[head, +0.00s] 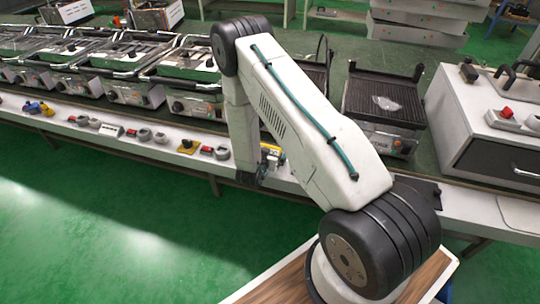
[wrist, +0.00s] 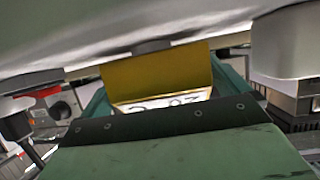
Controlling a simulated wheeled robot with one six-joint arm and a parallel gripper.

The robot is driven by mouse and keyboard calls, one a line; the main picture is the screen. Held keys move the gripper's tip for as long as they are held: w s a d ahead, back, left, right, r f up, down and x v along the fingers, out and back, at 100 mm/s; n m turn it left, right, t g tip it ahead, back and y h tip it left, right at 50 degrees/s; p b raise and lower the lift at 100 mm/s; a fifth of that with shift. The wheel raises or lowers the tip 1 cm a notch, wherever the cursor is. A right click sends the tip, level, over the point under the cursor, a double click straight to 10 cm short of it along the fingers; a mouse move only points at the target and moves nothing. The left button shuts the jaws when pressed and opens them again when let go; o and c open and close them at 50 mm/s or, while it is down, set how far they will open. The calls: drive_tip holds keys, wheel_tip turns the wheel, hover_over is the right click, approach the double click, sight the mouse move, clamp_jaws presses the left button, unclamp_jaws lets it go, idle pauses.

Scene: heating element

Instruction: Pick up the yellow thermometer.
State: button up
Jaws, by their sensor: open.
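The yellow thermometer (wrist: 155,75) shows close up in the wrist view, with a yellow upper face and a pale display with dark characters below it. In the head view a small yellow patch (head: 270,149) shows beside my gripper (head: 262,168), at the bench's front ledge; the arm hides much of it. In the wrist view my gripper (wrist: 165,105) is open, with a green-padded finger in front and teal parts behind. The thermometer appears between them; I cannot tell whether either finger touches it.
The white ledge (head: 110,132) carries several small knobs, red switches and another yellow piece (head: 188,146). Behind it stand several metal grills (head: 130,80). A ribbed black grill (head: 385,95) and a white box (head: 480,120) stand to the right. Green floor lies open in front.

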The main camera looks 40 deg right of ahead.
drive_tip(key=shift+w+d+f, duration=0.2)
drive_tip(key=shift+w+d, duration=0.1)
drive_tip(key=shift+d, duration=0.15)
drive_tip(key=c, duration=0.9)
drive_tip(key=shift+c, duration=0.2)
